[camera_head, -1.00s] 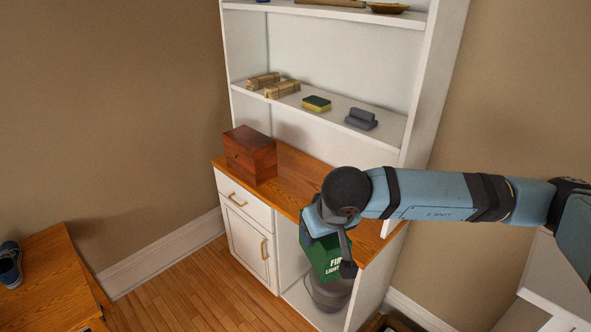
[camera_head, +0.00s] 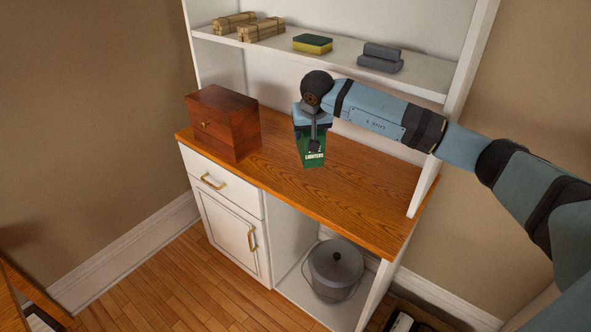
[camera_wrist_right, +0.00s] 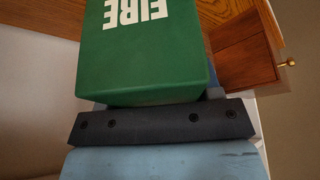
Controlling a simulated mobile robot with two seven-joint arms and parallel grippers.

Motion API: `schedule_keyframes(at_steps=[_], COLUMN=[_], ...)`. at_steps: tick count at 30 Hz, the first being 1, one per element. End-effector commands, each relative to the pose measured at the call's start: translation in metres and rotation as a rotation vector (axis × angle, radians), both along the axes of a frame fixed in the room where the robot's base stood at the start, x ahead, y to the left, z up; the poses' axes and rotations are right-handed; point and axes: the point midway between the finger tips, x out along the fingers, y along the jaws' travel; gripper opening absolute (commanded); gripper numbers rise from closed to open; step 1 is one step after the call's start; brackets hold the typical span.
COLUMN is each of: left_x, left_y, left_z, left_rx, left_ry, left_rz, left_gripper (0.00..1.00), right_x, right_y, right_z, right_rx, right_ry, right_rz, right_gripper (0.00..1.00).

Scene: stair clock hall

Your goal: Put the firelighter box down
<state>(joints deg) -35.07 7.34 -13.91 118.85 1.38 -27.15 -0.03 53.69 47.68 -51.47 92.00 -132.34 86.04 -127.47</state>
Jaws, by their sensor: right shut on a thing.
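The green firelighter box (camera_head: 314,157) is upright at the wooden counter (camera_head: 350,180) of the white cabinet, to the right of the brown wooden box. I cannot tell whether its base touches the counter. My right gripper (camera_head: 314,138) is shut on it from above, and the gripper hides its upper part. In the right wrist view the green box (camera_wrist_right: 145,55) fills the middle, with white letters reading FIRE upside down, close against my dark gripper part. My left gripper is not in view.
A brown wooden box with a small knob (camera_head: 228,122) stands on the counter's left. The shelf above (camera_head: 350,60) holds wood bundles (camera_head: 262,27), a sponge (camera_head: 313,43) and grey blocks (camera_head: 380,57). A grey lidded pot (camera_head: 335,268) stands below. The counter's front and right are clear.

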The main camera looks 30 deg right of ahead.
Motion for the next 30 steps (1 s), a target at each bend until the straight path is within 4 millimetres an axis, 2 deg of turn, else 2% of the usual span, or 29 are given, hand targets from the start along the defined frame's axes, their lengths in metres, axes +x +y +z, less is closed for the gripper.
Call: schedule_keyframes(at_steps=[1,7,15,22,27,30], left_x=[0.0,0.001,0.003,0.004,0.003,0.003], left_y=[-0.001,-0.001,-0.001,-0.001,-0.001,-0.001], left_z=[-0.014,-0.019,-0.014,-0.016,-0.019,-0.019], left_rx=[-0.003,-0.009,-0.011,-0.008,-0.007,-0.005], left_ry=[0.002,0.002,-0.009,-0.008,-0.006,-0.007], left_rz=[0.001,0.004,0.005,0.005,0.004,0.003], left_gripper=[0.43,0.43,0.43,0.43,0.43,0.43], right_x=[0.007,0.017,0.017,0.018,0.017,0.018], right_y=[-0.01,-0.031,-0.032,-0.032,-0.032,-0.032], right_z=[-0.017,-0.033,-0.078,-0.097,-0.122,-0.128], right_rx=[0.005,0.009,0.011,0.012,0.011,0.011], right_ry=[0.002,0.012,0.015,0.014,0.015,0.012], right_rz=[-0.019,-0.051,-0.054,-0.053,-0.052,-0.053], right_gripper=[0.23,0.23,0.23,0.23,0.23,0.23])
